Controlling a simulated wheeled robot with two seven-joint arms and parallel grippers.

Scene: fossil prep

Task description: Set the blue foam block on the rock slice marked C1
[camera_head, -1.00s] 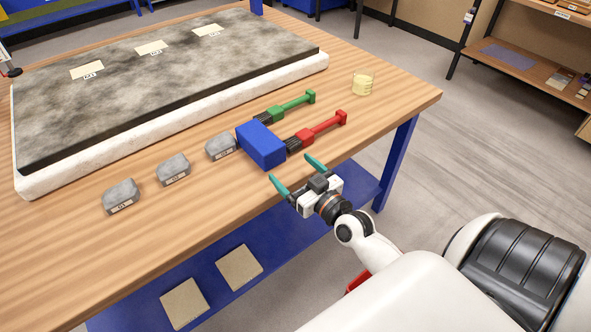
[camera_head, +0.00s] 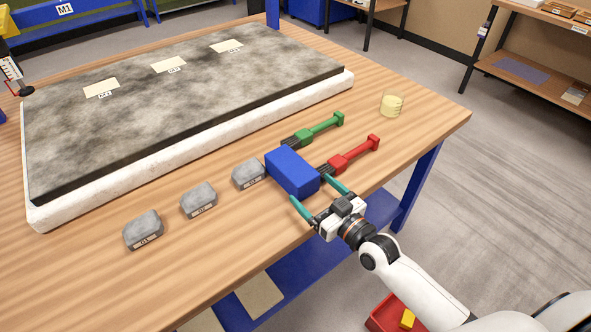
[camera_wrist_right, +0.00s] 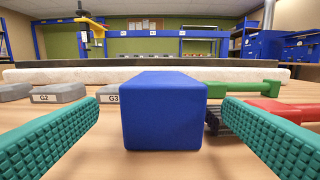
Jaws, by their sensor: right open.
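The blue foam block (camera_head: 291,172) lies on the wooden table near its front edge; it fills the middle of the right wrist view (camera_wrist_right: 163,112). My right gripper (camera_head: 311,189) is open at the block's near end, its green fingers spread wider than the block, with a gap on each side in the wrist view. Three grey rock slices stand in a row left of the block: the near-left one (camera_head: 143,230), a middle one (camera_head: 198,201) and one beside the block (camera_head: 248,174). In the wrist view, two labels read like G2 and G3; the near-left label is too small to read surely. My left gripper is out of view.
A green-handled brush (camera_head: 320,130) and a red-handled brush (camera_head: 354,154) lie right of the block. A yellowish cup (camera_head: 392,105) stands farther right. A large dark slab (camera_head: 180,115) on a white base fills the table's back. Bare wood lies in front of the slices.

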